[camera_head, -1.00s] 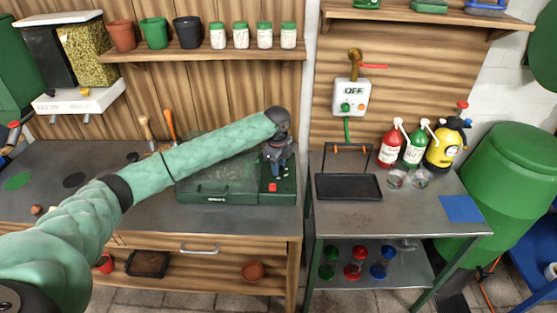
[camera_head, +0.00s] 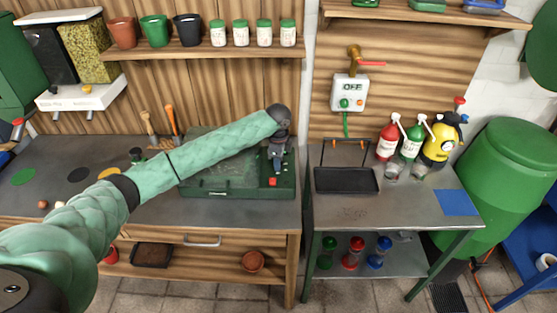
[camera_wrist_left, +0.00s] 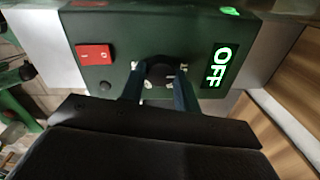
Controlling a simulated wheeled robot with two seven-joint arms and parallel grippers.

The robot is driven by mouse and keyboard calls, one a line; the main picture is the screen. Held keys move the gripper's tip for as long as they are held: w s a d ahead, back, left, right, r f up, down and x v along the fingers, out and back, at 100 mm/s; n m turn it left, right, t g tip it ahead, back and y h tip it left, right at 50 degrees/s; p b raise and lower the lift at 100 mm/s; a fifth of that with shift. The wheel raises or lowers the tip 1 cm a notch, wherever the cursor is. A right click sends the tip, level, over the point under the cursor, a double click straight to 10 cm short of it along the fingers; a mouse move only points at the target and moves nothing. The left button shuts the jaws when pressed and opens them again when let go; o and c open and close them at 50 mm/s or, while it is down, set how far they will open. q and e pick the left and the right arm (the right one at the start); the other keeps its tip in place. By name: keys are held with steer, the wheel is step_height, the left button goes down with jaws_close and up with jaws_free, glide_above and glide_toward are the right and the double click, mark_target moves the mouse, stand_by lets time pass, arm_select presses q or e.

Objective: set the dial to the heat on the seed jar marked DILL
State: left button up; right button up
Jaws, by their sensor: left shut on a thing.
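The green heater unit (camera_head: 235,193) with its see-through lid stands on the left bench, partly behind my left arm. My left gripper (camera_head: 277,168) is over its right-hand control panel. In the left wrist view, my left gripper (camera_wrist_left: 158,85) is shut on a dark round dial (camera_wrist_left: 158,70), one finger on each side. The panel's display (camera_wrist_left: 219,67) reads OFF in green-white letters. A red switch (camera_wrist_left: 94,54) sits beside the dial. Several white seed jars (camera_head: 241,34) with green lids stand on the wall shelf; their labels are too small to read. My right gripper is not in view.
A wall box (camera_head: 349,92) with its own OFF display hangs over the right metal table (camera_head: 375,211). A black tray (camera_head: 346,180) and red, green and yellow bottles stand there. Pots (camera_head: 155,32) share the jar shelf. The left bench front is clear.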

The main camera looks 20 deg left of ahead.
arm_select(q)
steer(key=shift+r, duration=0.1)
steer(key=o, duration=1)
steer(key=shift+c, duration=0.2)
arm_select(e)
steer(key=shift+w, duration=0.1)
arm_select(q)
steer(key=shift+r, duration=0.1)
step_height(320, 180, up, 6)
steer(key=b, duration=0.3)
steer(key=shift+s+r, duration=0.15)
steer(key=shift+r, duration=0.55)
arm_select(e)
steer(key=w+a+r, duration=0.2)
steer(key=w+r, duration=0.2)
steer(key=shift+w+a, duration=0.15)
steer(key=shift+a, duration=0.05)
